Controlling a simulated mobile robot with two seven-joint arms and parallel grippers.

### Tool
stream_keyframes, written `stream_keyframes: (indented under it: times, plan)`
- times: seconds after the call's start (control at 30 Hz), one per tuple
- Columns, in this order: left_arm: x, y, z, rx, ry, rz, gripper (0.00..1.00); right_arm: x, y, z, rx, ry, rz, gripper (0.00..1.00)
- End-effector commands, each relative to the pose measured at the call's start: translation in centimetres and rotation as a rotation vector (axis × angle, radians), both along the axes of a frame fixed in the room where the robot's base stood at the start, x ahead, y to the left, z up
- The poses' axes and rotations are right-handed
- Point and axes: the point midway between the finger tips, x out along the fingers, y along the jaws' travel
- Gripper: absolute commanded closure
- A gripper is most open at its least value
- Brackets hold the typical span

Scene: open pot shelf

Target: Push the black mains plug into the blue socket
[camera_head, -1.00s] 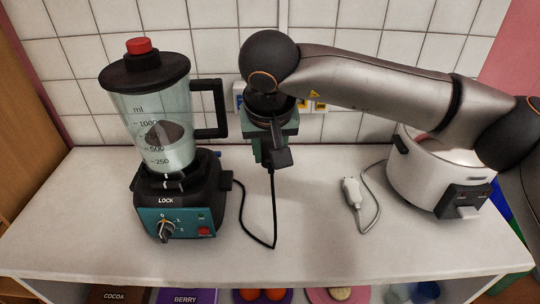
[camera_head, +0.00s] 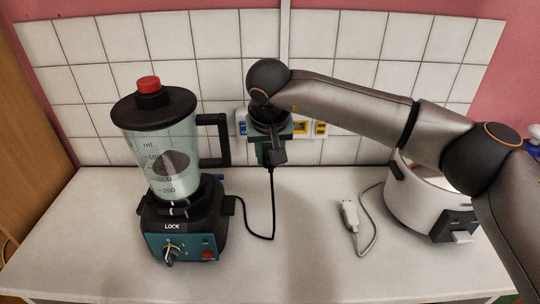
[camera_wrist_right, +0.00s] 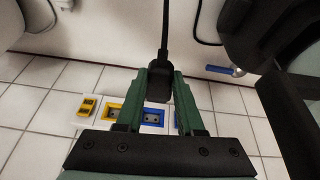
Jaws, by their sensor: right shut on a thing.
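My right gripper (camera_head: 272,152) is shut on the black mains plug (camera_head: 279,155) in front of the tiled back wall, above the worktop. In the right wrist view the plug (camera_wrist_right: 157,86) sits between the green fingers, its black cable leading away at the top. In that view a blue socket (camera_wrist_right: 152,116) shows beyond the fingers, with a gap between plug and wall. The plug's pins are hidden. My left gripper is out of view.

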Motion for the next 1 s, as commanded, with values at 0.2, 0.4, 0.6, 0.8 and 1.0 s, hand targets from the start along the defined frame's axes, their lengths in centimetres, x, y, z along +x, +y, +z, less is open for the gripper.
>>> stream_keyframes:
  times: [0.2, 0.4, 0.6, 0.8, 1.0]
  plan:
    - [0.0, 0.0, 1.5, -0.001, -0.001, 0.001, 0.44, 1.7, 0.1, 0.2, -0.001, 0.001, -0.001, 1.00]
    - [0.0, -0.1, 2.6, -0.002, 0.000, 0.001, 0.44, 3.3, 0.1, 0.2, 0.002, 0.001, -0.001, 1.00]
    - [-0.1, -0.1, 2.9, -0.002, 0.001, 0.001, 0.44, 4.2, 0.1, 0.0, 0.000, -0.001, 0.001, 1.00]
    - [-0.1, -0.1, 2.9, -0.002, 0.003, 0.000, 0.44, 4.2, 0.1, -0.1, 0.000, -0.001, 0.001, 1.00]
    - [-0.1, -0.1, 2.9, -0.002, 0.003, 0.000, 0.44, 4.2, 0.1, 0.0, 0.000, -0.001, -0.001, 1.00]
